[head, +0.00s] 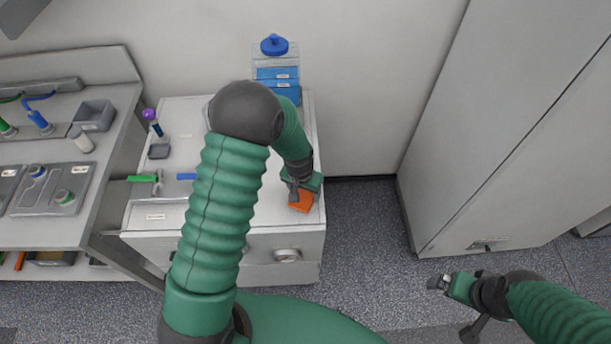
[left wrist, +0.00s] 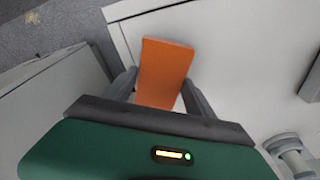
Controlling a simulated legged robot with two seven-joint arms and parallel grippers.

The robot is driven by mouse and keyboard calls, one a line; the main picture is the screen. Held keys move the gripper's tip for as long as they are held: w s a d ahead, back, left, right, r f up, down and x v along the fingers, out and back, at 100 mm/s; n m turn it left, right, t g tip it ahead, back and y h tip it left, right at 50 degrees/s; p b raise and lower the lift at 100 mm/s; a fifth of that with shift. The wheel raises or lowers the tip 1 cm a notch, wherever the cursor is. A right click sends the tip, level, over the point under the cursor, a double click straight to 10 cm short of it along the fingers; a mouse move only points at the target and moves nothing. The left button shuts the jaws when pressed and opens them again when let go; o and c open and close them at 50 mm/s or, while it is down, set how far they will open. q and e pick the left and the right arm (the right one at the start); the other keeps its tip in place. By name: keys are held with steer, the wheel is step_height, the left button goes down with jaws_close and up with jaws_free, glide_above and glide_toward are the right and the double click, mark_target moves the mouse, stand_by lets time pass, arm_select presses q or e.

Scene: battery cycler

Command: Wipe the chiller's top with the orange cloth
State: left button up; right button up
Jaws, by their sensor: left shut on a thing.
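The chiller (head: 258,262) is the white cabinet in the middle of the head view, its pale top partly hidden by my left arm. My left gripper (head: 300,190) is over the right part of that top, near its right edge. It is shut on the orange cloth (head: 302,203), a small flat piece. In the left wrist view the cloth (left wrist: 163,72) sits between the two fingers, over the white top (left wrist: 235,50) near an edge. I cannot tell whether the cloth touches the top. My right gripper (head: 440,284) is low at the right, over the floor, its jaws unclear.
A clear container with blue contents and a blue cap (head: 275,70) stands at the chiller's back. A purple-topped item (head: 152,118) and a green-handled tool (head: 145,178) are at its left side. A bench with trays (head: 94,115) is at left, a tall grey cabinet (head: 510,120) at right.

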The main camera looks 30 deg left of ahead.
arm_select(q)
step_height(320, 180, up, 2)
steer(key=shift+d+p, duration=0.15)
steer(key=shift+p, duration=0.45)
steer(key=shift+s+d+r+p, duration=0.1)
steer(key=shift+r+p, duration=0.35)
steer(key=shift+r, duration=0.15)
steer(key=shift+s+d+r+p, duration=0.1)
steer(key=shift+r+p, duration=0.35)
steer(key=shift+r, duration=0.15)
steer(key=shift+a+r+p, duration=0.15)
steer(key=shift+r+p, duration=0.4)
steer(key=shift+r, duration=0.1)
steer(key=shift+a+r, duration=0.15)
steer(key=shift+a, duration=0.1)
steer(key=shift+d, duration=0.25)
